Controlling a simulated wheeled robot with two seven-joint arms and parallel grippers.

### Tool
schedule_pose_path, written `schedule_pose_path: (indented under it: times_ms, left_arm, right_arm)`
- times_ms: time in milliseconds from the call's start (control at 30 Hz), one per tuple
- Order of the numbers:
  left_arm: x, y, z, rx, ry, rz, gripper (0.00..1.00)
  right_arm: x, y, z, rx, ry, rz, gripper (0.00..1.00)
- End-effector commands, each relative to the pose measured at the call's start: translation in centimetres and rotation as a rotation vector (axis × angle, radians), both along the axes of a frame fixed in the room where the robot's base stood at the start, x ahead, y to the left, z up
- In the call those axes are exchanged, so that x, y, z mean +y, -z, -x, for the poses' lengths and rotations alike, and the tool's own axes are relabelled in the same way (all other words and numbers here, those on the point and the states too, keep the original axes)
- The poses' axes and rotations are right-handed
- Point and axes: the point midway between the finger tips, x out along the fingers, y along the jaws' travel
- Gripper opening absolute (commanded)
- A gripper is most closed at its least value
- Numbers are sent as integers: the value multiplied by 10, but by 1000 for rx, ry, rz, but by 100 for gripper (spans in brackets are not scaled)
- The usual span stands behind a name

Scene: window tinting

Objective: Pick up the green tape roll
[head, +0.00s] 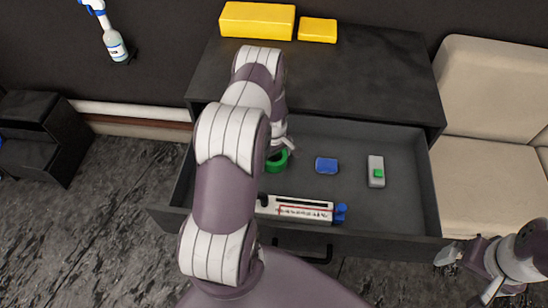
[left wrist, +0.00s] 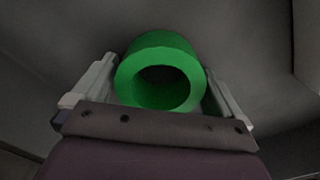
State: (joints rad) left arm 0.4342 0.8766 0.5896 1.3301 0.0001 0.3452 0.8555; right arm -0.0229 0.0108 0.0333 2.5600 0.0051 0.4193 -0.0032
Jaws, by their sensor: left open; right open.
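The green tape roll (head: 276,162) lies in the open drawer, at its left part, partly hidden by my left arm in the head view. In the left wrist view the tape roll (left wrist: 162,75) is between the two fingers of my left gripper (left wrist: 160,92), which is open around it. In the head view my left gripper (head: 282,146) is mostly hidden behind its own arm, right at the roll. My right gripper (head: 468,268) is open and empty at the lower right, outside the drawer.
Yellow boxes (head: 257,20) stand on the cabinet top (head: 360,70). A beige seat (head: 490,100) is at right.

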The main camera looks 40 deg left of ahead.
Motion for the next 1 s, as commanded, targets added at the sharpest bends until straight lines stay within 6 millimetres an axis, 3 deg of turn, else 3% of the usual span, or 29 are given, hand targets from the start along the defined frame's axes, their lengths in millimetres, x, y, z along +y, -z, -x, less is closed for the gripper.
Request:
schedule_pose_path:
  times_ms: [167, 267, 300, 667, 867, 1000]
  left_arm:
    - [0, 0, 0, 0, 0, 0, 97]
    - [0, 0, 0, 0, 1, 0, 64]
    - [0, 0, 0, 0, 1, 0, 58]
    - [0, -7, -1, -1, 1, -1, 58]
    - [1, -39, -1, -4, 1, -2, 58]
    - [-23, -57, -16, -3, 7, -1, 58]
  right_arm:
    - [0, 0, 0, 0, 0, 0, 100]
    - [0, 0, 0, 0, 0, 0, 100]
    - [0, 0, 0, 0, 0, 0, 100]
    - [0, 1, 0, 0, 0, 0, 100]
    - [0, 3, 0, 0, 0, 0, 100]
    - [0, 7, 0, 0, 0, 0, 100]
